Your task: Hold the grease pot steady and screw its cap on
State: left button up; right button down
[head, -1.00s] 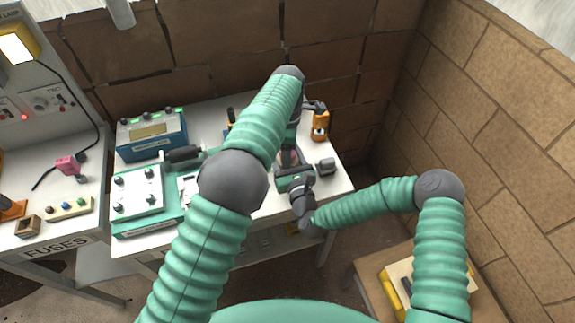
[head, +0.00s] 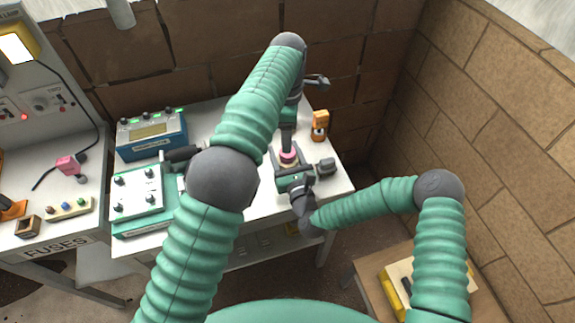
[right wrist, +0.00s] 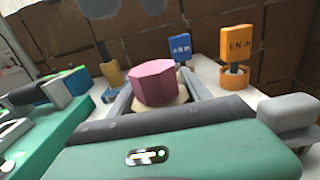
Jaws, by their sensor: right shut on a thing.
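The pink, many-sided cap (right wrist: 155,82) sits on top of the cream grease pot (right wrist: 178,104) in the right wrist view. The cap also shows in the head view (head: 288,158). How far it is threaded on I cannot tell. My right gripper (head: 290,172) is shut on the pot, with a finger on each side of it. The pot's lower part is hidden. My left gripper (head: 288,140) points down just above the cap in the head view. Its fingertips are too small and dark to judge, and no finger touches the cap in the right wrist view.
An orange tagged piece (head: 320,124) stands behind right, and a blue tag (right wrist: 180,48) stands behind the pot. A blue meter (head: 152,136) and a green-white box (head: 140,195) stand on the bench's left. A brick wall (head: 340,70) closes the back.

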aim_at(287, 164)
pick_arm(q)
jog(key=shift+r, duration=0.3)
notch_tip(287, 164, down, 8)
jog(key=shift+f, duration=0.1)
dwell(0.4)
jog(key=shift+c, duration=0.3)
jog(key=c, duration=1.2)
jog(key=o, duration=1.3)
jog(key=shift+o, duration=0.2)
